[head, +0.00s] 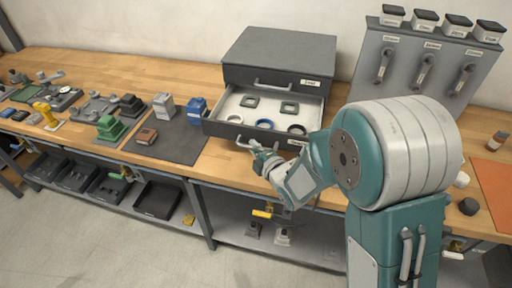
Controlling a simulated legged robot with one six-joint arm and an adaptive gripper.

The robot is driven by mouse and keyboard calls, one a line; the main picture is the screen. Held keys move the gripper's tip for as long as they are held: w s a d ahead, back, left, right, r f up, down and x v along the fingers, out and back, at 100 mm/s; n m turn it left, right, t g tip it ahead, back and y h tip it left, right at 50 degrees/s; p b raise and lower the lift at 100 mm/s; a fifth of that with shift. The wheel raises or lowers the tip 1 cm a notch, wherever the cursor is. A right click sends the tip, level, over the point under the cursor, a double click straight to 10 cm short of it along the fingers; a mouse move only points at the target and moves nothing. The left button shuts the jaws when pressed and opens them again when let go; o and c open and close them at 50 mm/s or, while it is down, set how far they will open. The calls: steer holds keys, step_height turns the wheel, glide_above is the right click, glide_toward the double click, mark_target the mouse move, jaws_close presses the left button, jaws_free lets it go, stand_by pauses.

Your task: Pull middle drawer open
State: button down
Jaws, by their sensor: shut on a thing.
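The grey drawer cabinet (280,46) stands at the back of the wooden bench. Its top drawer (270,77) is closed. The drawer directly below, which I take as the middle drawer (225,130), is pulled out, showing its pale inside with square frames and several rings. Anything lower in the cabinet is hidden behind it. My gripper (255,150) is at the front of this open drawer, shut on its handle (243,144). The fingers are small in view, and my forearm covers the drawer's right front corner.
A dark mat (178,142) with a blue block (197,110) lies left of the drawer. Several parts stand farther left. A grey tool panel (425,65) stands at the back right. An orange mat (492,188) lies at the right.

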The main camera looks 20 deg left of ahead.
steer(key=shift+s+a+f, duration=0.15)
steer(key=shift+s+a, duration=0.05)
steer(key=shift+s, duration=0.25)
steer(key=c, duration=0.7)
jaws_free()
steer(key=shift+a, duration=0.1)
steer(key=shift+w+a, duration=0.15)
steer(key=shift+a, duration=0.1)
steer(key=v, duration=0.7)
steer(key=shift+d, duration=0.15)
